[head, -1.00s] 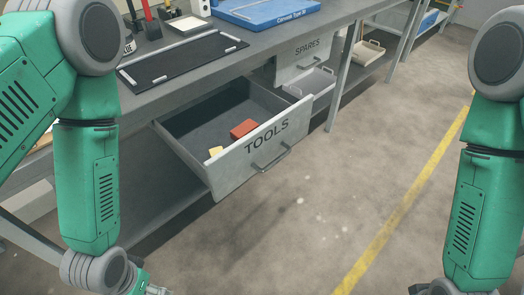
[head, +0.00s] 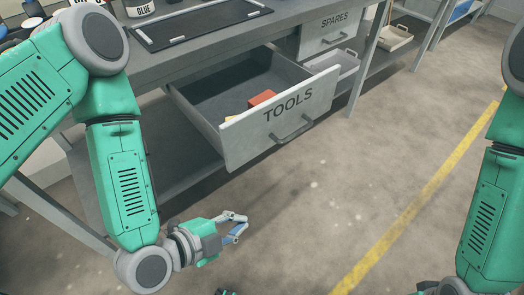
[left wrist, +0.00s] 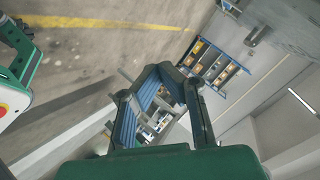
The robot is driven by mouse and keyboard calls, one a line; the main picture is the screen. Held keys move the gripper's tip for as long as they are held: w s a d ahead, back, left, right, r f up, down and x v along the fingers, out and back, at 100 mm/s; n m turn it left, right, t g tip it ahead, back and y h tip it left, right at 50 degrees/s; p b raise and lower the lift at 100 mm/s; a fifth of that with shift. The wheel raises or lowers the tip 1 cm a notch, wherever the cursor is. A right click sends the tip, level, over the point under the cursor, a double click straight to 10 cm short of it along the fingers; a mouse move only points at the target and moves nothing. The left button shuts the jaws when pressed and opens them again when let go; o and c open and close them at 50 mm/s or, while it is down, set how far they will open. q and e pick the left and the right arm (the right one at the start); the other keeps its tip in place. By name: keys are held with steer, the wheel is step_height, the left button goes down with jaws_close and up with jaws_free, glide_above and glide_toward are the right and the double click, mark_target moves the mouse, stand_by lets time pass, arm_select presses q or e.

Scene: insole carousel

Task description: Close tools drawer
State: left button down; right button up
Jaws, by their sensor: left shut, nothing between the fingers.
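The grey tools drawer (head: 225,138) under the workbench is pulled well out. Its front panel reads TOOLS and carries a dark bar handle (head: 293,131). A red-orange block (head: 262,98) and a small yellow piece, partly hidden by the front, lie in it. My left gripper (head: 240,228) is below and in front of the drawer, apart from it, shut and empty.
The spares drawer (head: 330,30) and a grey bin (head: 343,64) are right of the tools drawer, near a table leg (head: 366,55). A black tray (head: 200,24) lies on the bench. The floor (head: 340,190) in front is clear, with a yellow line (head: 420,205).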

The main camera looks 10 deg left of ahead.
mark_target(261, 145)
arm_select(q)
steer(key=w+r+m+t+b, duration=0.2)
steer(key=w+r+m+t, duration=0.3)
steer(key=r+t, duration=0.25)
steer(key=shift+g, duration=0.35)
steer(key=w+b, duration=0.1)
steer(key=w, duration=0.2)
steer(key=w+d+b, duration=0.1)
steer(key=w, duration=0.3)
steer(key=w+d+b, duration=0.1)
steer(key=w+b, duration=0.1)
steer(key=w, duration=0.2)
steer(key=shift+r, duration=0.1)
